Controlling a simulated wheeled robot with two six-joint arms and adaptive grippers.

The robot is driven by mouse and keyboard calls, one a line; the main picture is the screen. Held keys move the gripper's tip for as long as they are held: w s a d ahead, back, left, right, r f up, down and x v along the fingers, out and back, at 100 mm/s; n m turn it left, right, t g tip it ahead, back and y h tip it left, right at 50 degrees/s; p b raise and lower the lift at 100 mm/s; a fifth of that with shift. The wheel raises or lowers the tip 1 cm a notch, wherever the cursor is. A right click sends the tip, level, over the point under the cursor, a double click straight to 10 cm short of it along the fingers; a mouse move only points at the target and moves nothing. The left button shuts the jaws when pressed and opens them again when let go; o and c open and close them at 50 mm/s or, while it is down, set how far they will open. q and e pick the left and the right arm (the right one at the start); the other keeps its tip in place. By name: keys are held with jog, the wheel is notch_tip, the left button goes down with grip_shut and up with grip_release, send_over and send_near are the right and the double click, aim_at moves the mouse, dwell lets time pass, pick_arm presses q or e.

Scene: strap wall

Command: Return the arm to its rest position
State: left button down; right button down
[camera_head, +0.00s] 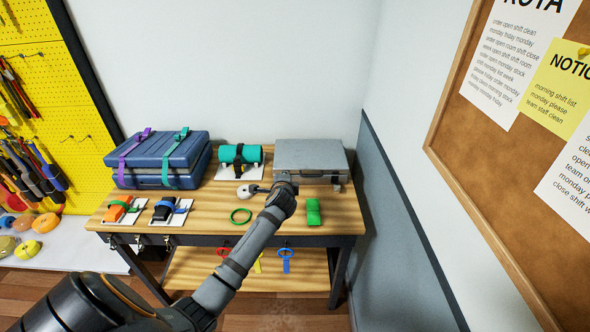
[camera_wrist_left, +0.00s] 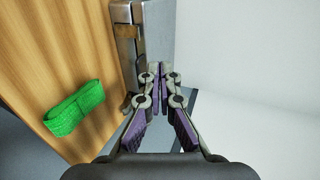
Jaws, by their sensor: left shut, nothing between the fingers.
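My left arm (camera_head: 235,262) reaches in from the lower left over the table. Its fingers cannot be made out clearly in the head view. In the left wrist view my left gripper (camera_wrist_left: 158,76) is shut, its purple-padded fingers together with nothing between them. It appears beside the grey metal case (camera_wrist_left: 128,35) and its small brownish latch. The fingers overlap the case in that view; I cannot tell whether they touch. The case (camera_head: 310,154) lies closed at the table's back right. My right gripper is not in view.
The wooden table (camera_head: 350,218) also bears a green strap bundle (camera_head: 313,212), a green ring (camera_head: 241,216), a strapped blue case (camera_head: 150,160), a teal roll (camera_head: 228,154), and orange (camera_head: 115,213) and black (camera_head: 163,209) strapped items. A grey-and-white wall (camera_head: 400,215) is close on the right.

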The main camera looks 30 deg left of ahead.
pick_arm(q)
jog(key=s+d+f+n+g+h, duration=0.25)
jog(key=s+d+n, duration=0.2)
jog(key=s, duration=0.65)
jog(key=s+d+f+n+g+h, duration=0.25)
jog(key=s+d, duration=0.35)
jog(key=s, duration=0.4)
jog(key=s+d+f+n+g+h, duration=0.1)
jog(key=s+d+f+n+g, duration=0.3)
jog(key=s, duration=0.7)
notch_tip(320, 180, down, 26)
jog(key=s+a+b, duration=0.1)
jog(key=a+b, duration=0.1)
jog(key=s+f+g, duration=0.1)
jog(key=s+f, duration=1.7)
jog(key=s, duration=0.1)
jog(key=shift+s+a+f+b, duration=0.25)
jog(key=shift+a+f+b, duration=0.05)
jog(key=shift+a+b, duration=0.1)
